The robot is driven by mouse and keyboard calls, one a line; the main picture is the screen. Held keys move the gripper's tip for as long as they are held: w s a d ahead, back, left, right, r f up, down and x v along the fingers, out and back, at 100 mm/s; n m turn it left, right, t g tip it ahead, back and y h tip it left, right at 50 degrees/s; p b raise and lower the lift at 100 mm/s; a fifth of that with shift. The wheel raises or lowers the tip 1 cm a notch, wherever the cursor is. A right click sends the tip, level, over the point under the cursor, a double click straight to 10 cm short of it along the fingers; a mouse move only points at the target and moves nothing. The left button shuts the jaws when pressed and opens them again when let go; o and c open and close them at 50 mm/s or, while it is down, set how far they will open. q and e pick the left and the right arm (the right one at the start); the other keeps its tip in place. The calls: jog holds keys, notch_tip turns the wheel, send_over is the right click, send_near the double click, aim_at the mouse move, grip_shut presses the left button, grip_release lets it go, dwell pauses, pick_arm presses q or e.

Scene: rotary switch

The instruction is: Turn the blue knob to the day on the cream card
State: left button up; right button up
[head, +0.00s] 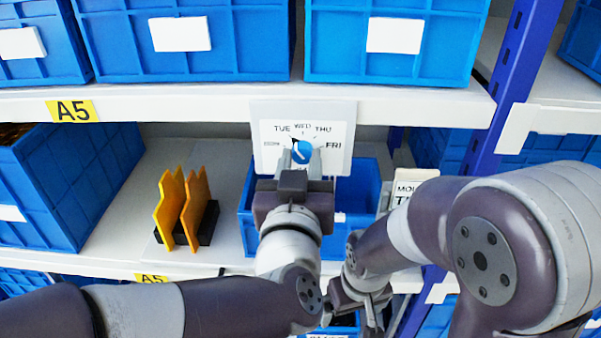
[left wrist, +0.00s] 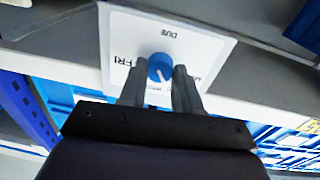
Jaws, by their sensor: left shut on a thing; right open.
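The blue knob (head: 302,151) sits on a white dial plate (head: 345,112) with day names around it; TUE, WED, THU and FRI can be read. Its white mark appears to point up and left in the head view, but the exact day is unclear. My left gripper (head: 301,164) is shut on the knob, a finger on either side; the knob also shows in the left wrist view (left wrist: 161,67). The cream card (head: 408,183) stands right of the dial; my right arm hides part of its text. My right gripper (head: 355,312) is low and open, away from the dial.
The dial plate hangs at the upper shelf's edge (head: 200,102), under blue bins (head: 185,65). Below it stands a blue bin (head: 365,180). Yellow upright pieces in a black holder (head: 208,225) stand left. A blue post (head: 505,100) rises at right.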

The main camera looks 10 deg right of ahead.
pick_arm(q)
jog(key=shift+n, duration=0.4)
jog(key=o, duration=1.1)
jog(key=shift+c, duration=0.2)
jog(key=b+v, duration=0.2)
jog(key=v, duration=1)
jog(key=shift+s, duration=0.3)
jog(key=shift+a+f, duration=0.1)
